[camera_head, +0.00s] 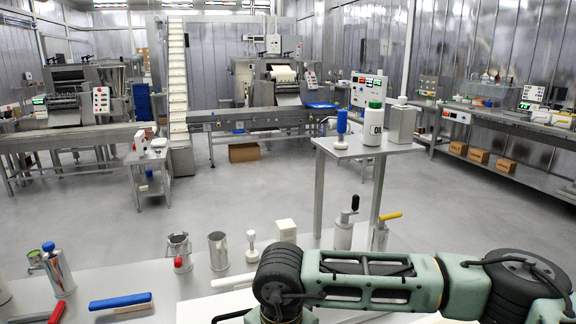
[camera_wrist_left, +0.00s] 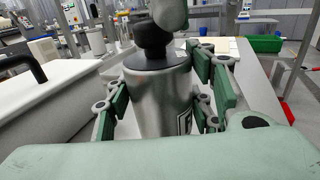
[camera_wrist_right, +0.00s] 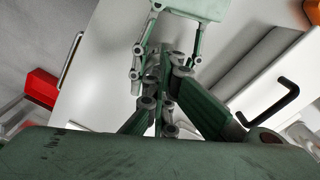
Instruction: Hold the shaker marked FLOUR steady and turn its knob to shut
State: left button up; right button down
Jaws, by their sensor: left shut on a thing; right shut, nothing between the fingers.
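A metal shaker (camera_wrist_left: 155,105) with a black top and knob (camera_wrist_left: 153,38) stands upright in the left wrist view. My left gripper (camera_wrist_left: 165,98) is shut around its body, with green finger pads on both sides. A label edge shows low on the right of the body, but its text is unreadable. A pale green robot part overlaps the top of the view, close to the knob. In the right wrist view, my right gripper (camera_wrist_right: 165,62) is shut and empty above a pale surface. Neither gripper's fingers are clear in the head view.
A white worktop (camera_head: 160,280) holds metal cups, a white block (camera_head: 286,230), a blue-handled tool (camera_head: 120,301) and a metal container with a black top (camera_head: 344,232). A small metal table (camera_head: 365,150) with a white bottle (camera_head: 373,127) stands behind. One arm of mine crosses the lower right.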

jog(key=shift+d+f, duration=0.3)
jog(key=shift+f, duration=0.15)
jog(key=shift+w+a, duration=0.2)
jog(key=shift+a, duration=0.05)
jog(key=shift+w+a, duration=0.25)
jog(key=shift+a, duration=0.05)
jog(key=shift+w+a+r, duration=0.2)
jog(key=shift+w+a, duration=0.15)
jog(key=shift+w, duration=0.25)
jog(key=shift+r, duration=0.1)
jog(key=shift+a, duration=0.15)
jog(key=r, duration=0.6)
jog(key=shift+s+a, duration=0.3)
jog(key=shift+s, duration=0.05)
